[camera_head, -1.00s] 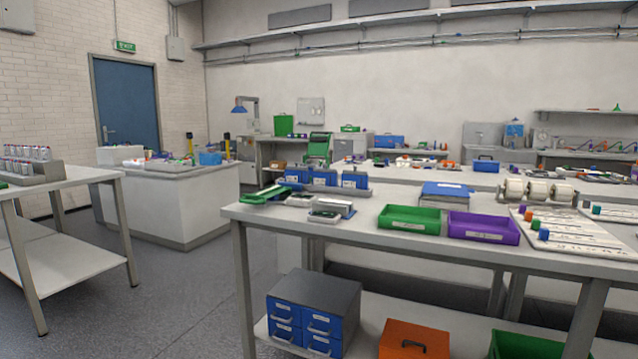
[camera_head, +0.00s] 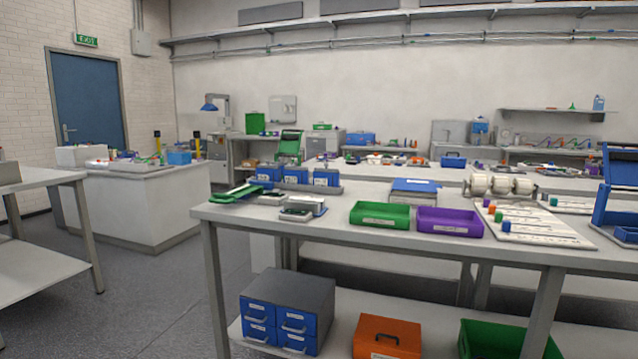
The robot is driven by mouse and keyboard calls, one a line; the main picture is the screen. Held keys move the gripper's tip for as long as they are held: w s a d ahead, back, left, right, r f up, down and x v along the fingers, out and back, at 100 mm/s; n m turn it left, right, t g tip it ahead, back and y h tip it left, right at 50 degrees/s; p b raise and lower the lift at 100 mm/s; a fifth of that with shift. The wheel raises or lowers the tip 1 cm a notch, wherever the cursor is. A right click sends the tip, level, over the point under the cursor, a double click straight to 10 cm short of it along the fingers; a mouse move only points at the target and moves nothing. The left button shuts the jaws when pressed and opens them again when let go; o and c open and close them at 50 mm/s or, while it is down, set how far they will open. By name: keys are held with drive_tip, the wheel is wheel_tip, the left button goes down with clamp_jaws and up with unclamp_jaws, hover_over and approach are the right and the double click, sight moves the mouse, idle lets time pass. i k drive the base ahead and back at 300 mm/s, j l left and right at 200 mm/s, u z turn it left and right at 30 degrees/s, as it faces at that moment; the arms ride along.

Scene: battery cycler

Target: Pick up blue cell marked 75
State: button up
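A blue cell (camera_head: 506,226) stands upright on a white labelled board (camera_head: 545,236) at the right of the near workbench. A green or teal cell (camera_head: 498,216) and an orange cell (camera_head: 491,208) stand behind it in a row. Any number on the blue cell is too small to read, so I cannot tell whether it is marked 75. My gripper is not in view.
The near bench (camera_head: 330,234) carries a green tray (camera_head: 380,215) and a purple tray (camera_head: 449,222). Its lower shelf holds blue drawers (camera_head: 275,325), an orange box (camera_head: 387,338) and a green bin. Open floor (camera_head: 150,295) lies left, before another table (camera_head: 40,178).

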sight(290, 177)
drive_tip(key=i+j, duration=0.25)
drive_tip(key=i, duration=0.3)
drive_tip(key=i+j+z, duration=0.1)
drive_tip(key=i, duration=0.45)
drive_tip(key=i+j+z, duration=0.1)
drive_tip(key=i+j, duration=0.3)
drive_tip(key=i, duration=0.15)
drive_tip(key=i+j, duration=0.3)
drive_tip(key=i, duration=0.25)
drive_tip(key=i+j+z, duration=0.1)
drive_tip(key=i+j, duration=0.25)
drive_tip(key=i, duration=0.2)
drive_tip(key=i+j, duration=0.35)
drive_tip(key=i, duration=0.2)
drive_tip(key=z, duration=0.05)
